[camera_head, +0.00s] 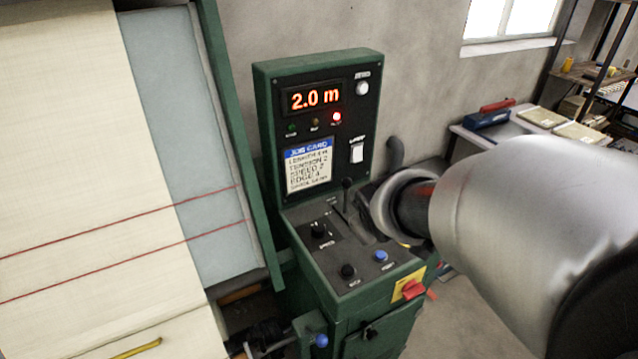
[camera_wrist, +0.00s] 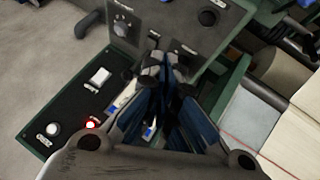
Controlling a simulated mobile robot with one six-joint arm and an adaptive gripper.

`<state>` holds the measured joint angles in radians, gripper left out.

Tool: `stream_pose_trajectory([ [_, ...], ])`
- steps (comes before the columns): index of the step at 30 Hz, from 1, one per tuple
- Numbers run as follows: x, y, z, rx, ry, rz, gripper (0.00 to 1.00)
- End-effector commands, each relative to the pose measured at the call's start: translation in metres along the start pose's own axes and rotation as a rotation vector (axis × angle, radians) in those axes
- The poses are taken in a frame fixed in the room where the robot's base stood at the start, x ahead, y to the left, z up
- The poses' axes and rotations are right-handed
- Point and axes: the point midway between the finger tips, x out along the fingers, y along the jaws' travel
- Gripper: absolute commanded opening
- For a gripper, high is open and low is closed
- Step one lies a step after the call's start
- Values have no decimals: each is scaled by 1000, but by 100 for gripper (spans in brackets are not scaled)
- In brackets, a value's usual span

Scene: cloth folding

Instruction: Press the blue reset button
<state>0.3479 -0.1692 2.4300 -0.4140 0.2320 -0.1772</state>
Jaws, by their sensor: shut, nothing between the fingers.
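The blue reset button (camera_head: 380,256) is on the sloping desk of the green console (camera_head: 330,285) in the head view, near its front right edge, beside a black knob (camera_head: 348,271). I cannot make out the blue button in the wrist view. My gripper is largely hidden by my arm in the head view, where its dark end lies over the desk's right side, behind the button and near the lever. In the wrist view my gripper (camera_wrist: 163,66) is shut and empty, its fingers together above the console.
The upright panel has a lit "2.0 m" display (camera_head: 314,97), a glowing red lamp (camera_head: 337,117), a job card (camera_head: 309,165) and a white switch (camera_head: 357,153). A lever (camera_head: 346,184) stands on the desk. A red switch (camera_head: 413,289) is on the front. Cream cloth (camera_head: 90,170) lies left.

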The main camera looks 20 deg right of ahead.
Motion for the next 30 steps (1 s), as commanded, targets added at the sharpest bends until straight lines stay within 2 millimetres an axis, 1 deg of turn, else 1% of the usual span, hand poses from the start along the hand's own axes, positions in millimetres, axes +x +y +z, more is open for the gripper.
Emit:
stream_pose_trajectory([
  [1, 20, 18, -1, -38, 3, 8, 0],
  [3, 47, 36, -3, -103, 38, 14, 0],
  [4, 58, 42, -3, -128, 54, 13, 0],
  [6, 80, 50, -1, -179, 93, 4, 0],
  [9, 102, 56, 3, -227, 142, -15, 0],
  [12, 116, 58, 7, -257, 180, -30, 0],
  [17, 123, 57, 8, -272, 207, -39, 0],
  [26, 124, 57, 8, -273, 208, -39, 0],
  [30, 126, 56, 12, -272, 207, -39, 0],
])
